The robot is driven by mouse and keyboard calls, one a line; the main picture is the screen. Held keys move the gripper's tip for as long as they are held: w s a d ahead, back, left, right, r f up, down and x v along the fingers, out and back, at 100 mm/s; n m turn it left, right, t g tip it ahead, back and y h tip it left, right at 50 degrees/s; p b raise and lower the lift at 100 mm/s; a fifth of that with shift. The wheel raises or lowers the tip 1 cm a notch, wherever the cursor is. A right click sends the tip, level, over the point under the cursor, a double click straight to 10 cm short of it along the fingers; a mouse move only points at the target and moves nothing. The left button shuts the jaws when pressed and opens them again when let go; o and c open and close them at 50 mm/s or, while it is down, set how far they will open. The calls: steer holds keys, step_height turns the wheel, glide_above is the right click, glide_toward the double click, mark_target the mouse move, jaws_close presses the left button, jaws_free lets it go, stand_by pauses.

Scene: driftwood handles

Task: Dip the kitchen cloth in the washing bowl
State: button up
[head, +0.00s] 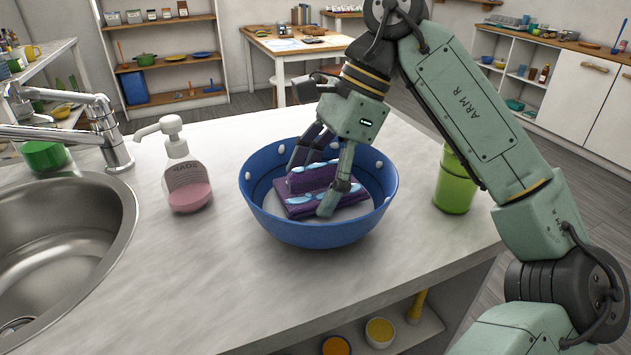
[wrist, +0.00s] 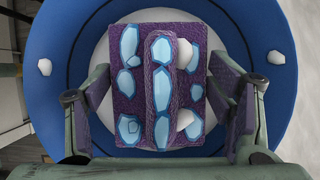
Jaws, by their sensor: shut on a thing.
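The kitchen cloth (head: 296,207) is purple with light blue patches and is folded, with a raised ridge along its middle. It lies down inside the blue washing bowl (head: 308,234), which has white spots. My gripper (head: 314,190) reaches down into the bowl and is shut on the cloth. I cannot tell whether the cloth touches the bottom or is wet.
A pump soap bottle (head: 187,178) stands left of the bowl, beside the steel sink (head: 118,235) and tap (head: 112,135). A green cup (head: 453,190) stands close on the right, behind my arm. The counter (head: 190,270) in front of the bowl is clear.

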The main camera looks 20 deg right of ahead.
step_height(320, 180, up, 9)
steer(key=p, duration=0.7)
steer(key=shift+r, duration=0.1)
steer(key=shift+r+p, duration=0.3)
steer(key=shift+r, duration=0.85)
